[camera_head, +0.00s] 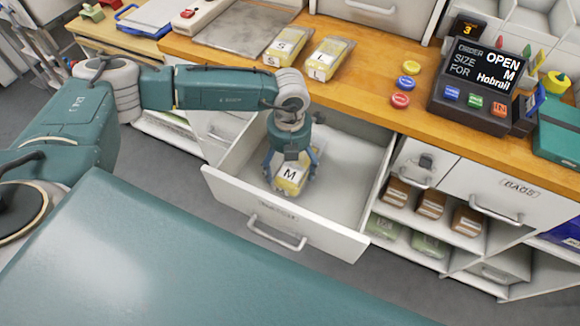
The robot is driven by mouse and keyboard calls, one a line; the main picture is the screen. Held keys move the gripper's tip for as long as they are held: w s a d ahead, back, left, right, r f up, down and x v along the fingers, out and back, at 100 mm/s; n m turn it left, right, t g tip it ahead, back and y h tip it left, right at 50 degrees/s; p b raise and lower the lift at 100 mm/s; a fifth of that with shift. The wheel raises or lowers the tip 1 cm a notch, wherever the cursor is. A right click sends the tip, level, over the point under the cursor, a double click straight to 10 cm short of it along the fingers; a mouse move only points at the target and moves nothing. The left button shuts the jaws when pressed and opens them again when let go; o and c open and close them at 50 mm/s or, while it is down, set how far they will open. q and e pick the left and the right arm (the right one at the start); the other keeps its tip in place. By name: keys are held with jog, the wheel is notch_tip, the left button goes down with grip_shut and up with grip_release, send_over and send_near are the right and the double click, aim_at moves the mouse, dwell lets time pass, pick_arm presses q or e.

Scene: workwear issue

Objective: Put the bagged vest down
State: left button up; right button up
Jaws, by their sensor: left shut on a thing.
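The bagged vest (291,178), a yellow packet with a white label marked M, is inside the open drawer (340,200), toward its front left. My left gripper (290,167) points down into the drawer and is shut on this vest. I cannot tell whether the vest touches the drawer floor. Two similar yellow bags lie on the wooden counter above: one marked S (284,46) and one marked L (328,60). My right gripper is not in view.
An order display (480,85) reading size M for Hobrail stands on the counter (385,120) at the right. Red, yellow and blue buttons (400,100) sit left of it. Shelves with brown packs (431,204) are right of the drawer. The drawer's right part is clear.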

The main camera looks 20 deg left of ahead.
pick_arm(q)
jog(key=shift+f, duration=0.9)
jog(key=shift+f, duration=0.1)
jog(key=o, duration=1.1)
jog(key=shift+r, duration=0.2)
notch_tip(320, 180, up, 12)
jog(key=shift+f+b, duration=0.1)
jog(key=shift+b, duration=0.6)
